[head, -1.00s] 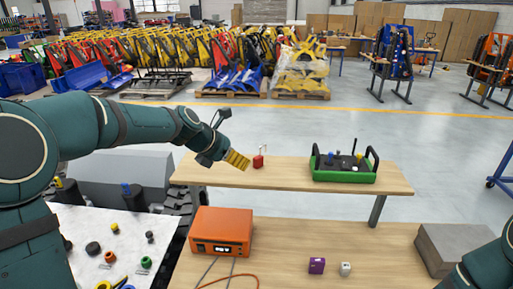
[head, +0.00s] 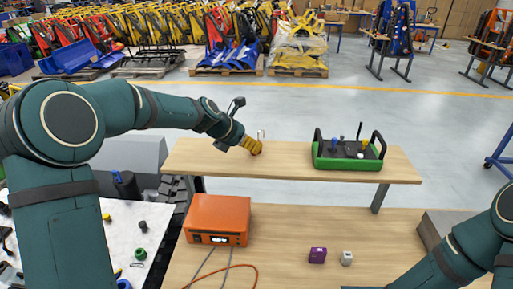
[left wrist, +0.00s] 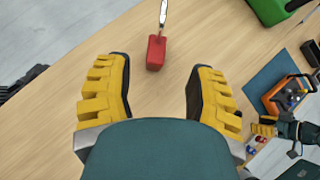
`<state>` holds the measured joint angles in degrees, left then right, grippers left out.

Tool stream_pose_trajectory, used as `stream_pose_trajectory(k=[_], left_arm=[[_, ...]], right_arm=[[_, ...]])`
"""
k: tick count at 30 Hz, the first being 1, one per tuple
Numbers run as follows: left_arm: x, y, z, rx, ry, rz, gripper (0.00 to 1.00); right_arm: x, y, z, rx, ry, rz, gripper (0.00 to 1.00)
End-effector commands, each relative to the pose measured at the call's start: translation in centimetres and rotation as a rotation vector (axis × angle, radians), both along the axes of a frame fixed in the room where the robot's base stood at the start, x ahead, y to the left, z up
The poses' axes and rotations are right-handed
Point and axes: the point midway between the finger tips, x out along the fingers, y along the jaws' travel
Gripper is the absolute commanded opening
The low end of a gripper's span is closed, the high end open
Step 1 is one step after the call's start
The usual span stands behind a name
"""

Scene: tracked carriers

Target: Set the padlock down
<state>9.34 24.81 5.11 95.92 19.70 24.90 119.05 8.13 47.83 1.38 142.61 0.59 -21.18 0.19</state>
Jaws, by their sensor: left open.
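The padlock (left wrist: 156,53) is red with a thin metal shackle and stands upright on the wooden bench (head: 290,172). In the head view only its shackle (head: 261,134) shows clearly; my gripper hides the body. My left gripper (head: 257,147) has yellow fingers, comes in from the left and is low over the bench at the padlock. In the left wrist view its fingers (left wrist: 157,70) are wide apart and empty, with the padlock just ahead of their tips. My right gripper (left wrist: 265,127) appears small in the left wrist view; its jaws are too small to read.
A green control box (head: 347,161) with black handles stands on the bench's right. The nearer table holds an orange power unit (head: 218,219) with cables, a purple cube (head: 317,255) and a grey cube (head: 346,258). The bench between padlock and green box is clear.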

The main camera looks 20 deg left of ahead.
Motion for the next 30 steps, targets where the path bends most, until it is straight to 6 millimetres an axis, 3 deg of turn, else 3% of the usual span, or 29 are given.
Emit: stream_pose_trajectory(k=[12,23,27,28,30], left_arm=[[3.2,-1.5,-3.2,0.001,0.002,-0.002,0.55],[3.6,-1.7,-3.7,0.001,0.001,0.000,0.54],[3.6,-1.7,-3.7,0.001,0.001,0.000,0.05],[3.6,-1.7,-3.6,0.001,0.001,0.000,0.00],[3.6,-1.7,-3.7,0.001,0.001,0.000,0.00]], right_arm=[[0.0,0.0,0.0,0.000,0.000,0.000,0.47],[0.0,0.0,0.0,0.000,0.000,0.000,0.47],[0.0,0.0,0.0,0.000,0.000,0.000,0.47],[0.0,0.0,0.0,0.000,0.000,0.000,0.47],[0.0,0.0,0.0,0.000,0.000,0.000,0.47]])
